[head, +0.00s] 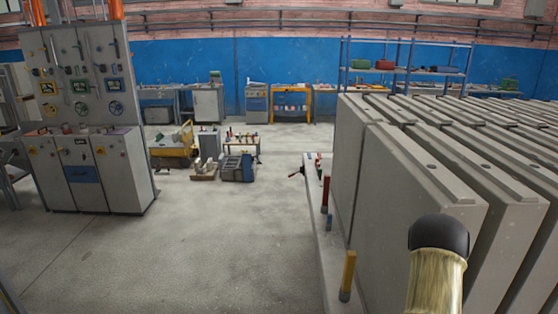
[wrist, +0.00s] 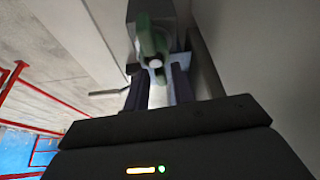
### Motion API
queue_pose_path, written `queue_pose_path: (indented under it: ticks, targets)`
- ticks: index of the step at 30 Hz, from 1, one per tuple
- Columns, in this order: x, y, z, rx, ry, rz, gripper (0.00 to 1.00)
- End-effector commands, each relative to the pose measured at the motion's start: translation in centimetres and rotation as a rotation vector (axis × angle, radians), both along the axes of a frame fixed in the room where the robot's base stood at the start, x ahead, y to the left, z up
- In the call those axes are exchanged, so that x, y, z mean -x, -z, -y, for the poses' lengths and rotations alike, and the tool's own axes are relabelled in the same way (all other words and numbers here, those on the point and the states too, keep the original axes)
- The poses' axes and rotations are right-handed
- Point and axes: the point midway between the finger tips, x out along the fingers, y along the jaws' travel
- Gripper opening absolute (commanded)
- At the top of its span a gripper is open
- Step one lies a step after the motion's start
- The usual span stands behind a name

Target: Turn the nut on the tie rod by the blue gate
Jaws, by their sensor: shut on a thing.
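In the wrist view, the two dark fingers of my gripper (wrist: 160,73) reach up the middle and are shut on the nut (wrist: 150,42), which looks green and is partly hidden in shadow. A pale round end, seemingly of the tie rod (wrist: 155,63), shows between the fingertips. A thin grey plate lies just behind the right fingertip. The fingers hide part of the contact. In the head view my gripper, the nut and the rod cannot be made out. A short blue post (head: 328,222) stands on the mould's side ledge; I cannot tell whether it belongs to the blue gate.
Tall grey panels (head: 400,200) fill the right of the head view. A red post (head: 325,194) and a yellow post (head: 347,275) stand on the ledge. A grey control cabinet (head: 85,170) stands left. The floor between is clear. A grey lever (wrist: 107,92) sticks out left in the wrist view.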

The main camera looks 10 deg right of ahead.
Motion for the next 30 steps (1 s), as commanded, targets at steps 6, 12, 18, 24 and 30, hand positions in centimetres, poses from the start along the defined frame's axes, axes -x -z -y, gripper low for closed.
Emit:
queue_pose_path:
  ticks: [6, 12, 18, 24, 30]
  targets:
    - [0.21, -0.52, -0.1, 0.0, 0.136, -0.003, 0.0]
    - [0.36, -0.3, -0.08, -0.001, 0.229, -0.002, 0.0]
    - [0.3, -0.06, -0.06, 0.0, 0.238, 0.002, 0.0]
    - [0.27, -0.31, -0.09, 0.0, 0.258, 0.002, 0.0]
    - [0.4, -0.54, -0.18, 0.001, 0.354, 0.0, 0.0]
